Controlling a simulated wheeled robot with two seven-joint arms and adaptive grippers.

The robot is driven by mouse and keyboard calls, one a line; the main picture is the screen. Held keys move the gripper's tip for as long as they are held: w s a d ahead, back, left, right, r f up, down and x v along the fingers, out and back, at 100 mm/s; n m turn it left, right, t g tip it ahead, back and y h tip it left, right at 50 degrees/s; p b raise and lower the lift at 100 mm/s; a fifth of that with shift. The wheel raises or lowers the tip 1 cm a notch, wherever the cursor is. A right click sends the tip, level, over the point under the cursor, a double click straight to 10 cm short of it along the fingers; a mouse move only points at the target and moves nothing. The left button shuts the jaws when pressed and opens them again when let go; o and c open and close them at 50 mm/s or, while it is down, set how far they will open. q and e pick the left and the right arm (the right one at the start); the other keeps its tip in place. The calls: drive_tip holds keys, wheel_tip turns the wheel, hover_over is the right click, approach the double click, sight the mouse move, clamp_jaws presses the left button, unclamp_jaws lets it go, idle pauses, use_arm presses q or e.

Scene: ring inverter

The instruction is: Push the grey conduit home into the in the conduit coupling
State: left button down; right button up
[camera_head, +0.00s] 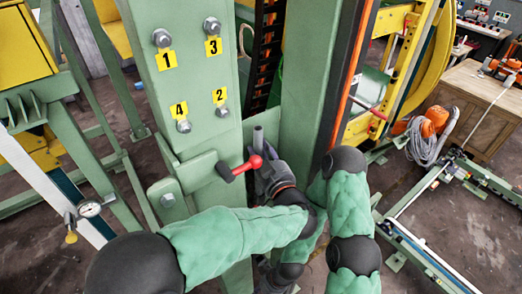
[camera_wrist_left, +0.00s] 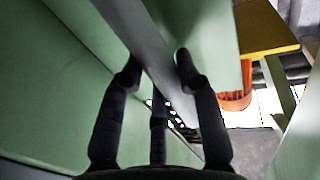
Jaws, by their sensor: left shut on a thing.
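The grey conduit (camera_head: 258,138) stands upright close to the green machine column, and only its top end shows in the head view. In the left wrist view the conduit (camera_wrist_left: 150,50) runs as a grey bar diagonally between my fingers. My left gripper (camera_head: 272,178) is shut on it below its top end; the fingers (camera_wrist_left: 157,72) show on both sides of the bar. The conduit's lower end and the coupling cannot be made out. My right arm reaches down toward the bottom edge of the head view, where its gripper is too hidden to read.
The green panel (camera_head: 190,90) has several bolts with numbered yellow labels. Another green post (camera_head: 308,80) rises behind on the right. A wooden cabinet (camera_head: 480,110) stands at the far right.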

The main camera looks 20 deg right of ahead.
use_arm(q)
drive_tip(key=shift+s+f+b, duration=0.1)
drive_tip(key=shift+f+b, duration=0.5)
drive_tip(key=shift+f, duration=0.45)
drive_tip(key=shift+r, duration=0.2)
drive_tip(key=shift+r+p, duration=0.5)
drive_tip(key=shift+p, duration=0.1)
idle(1.4)
drive_tip(key=shift+f, duration=0.75)
drive_tip(key=c, duration=0.8)
unclamp_jaws()
wheel_tip(320, 180, up, 10)
drive_tip(key=shift+r, duration=0.15)
